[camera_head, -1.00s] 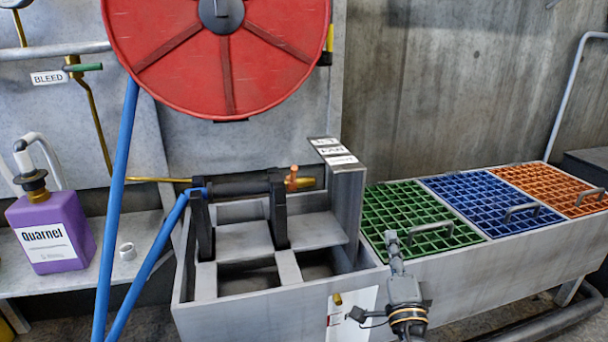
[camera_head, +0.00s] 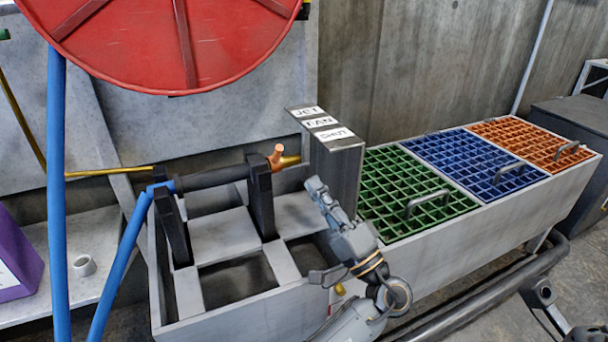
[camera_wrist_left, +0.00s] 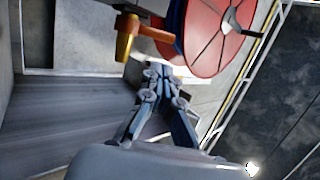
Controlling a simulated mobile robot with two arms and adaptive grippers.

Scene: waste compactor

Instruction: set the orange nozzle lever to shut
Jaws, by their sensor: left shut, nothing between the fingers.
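The orange nozzle lever (camera_head: 277,157) sits at the right end of the dark nozzle (camera_head: 213,178), just before its brass tip. It sticks up, and I cannot tell which label it is set to. The label plate (camera_head: 323,122) beside it reads JET, FAN and SHUT, with SHUT nearest me. My left gripper (camera_head: 315,184) is shut and empty, in front of the plate's post, to the right of the lever and apart from it. In the left wrist view, the lever (camera_wrist_left: 126,38) shows beyond and to the left of the shut fingertips (camera_wrist_left: 159,70). My right gripper is not clearly visible.
The nozzle rests in black brackets (camera_head: 260,195) over a grey open box (camera_head: 172,322). A red reel (camera_head: 150,50) and blue hose (camera_head: 57,200) stand left. Green (camera_head: 395,205), blue and orange grates lie right. A dark rail (camera_head: 490,300) runs in front.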

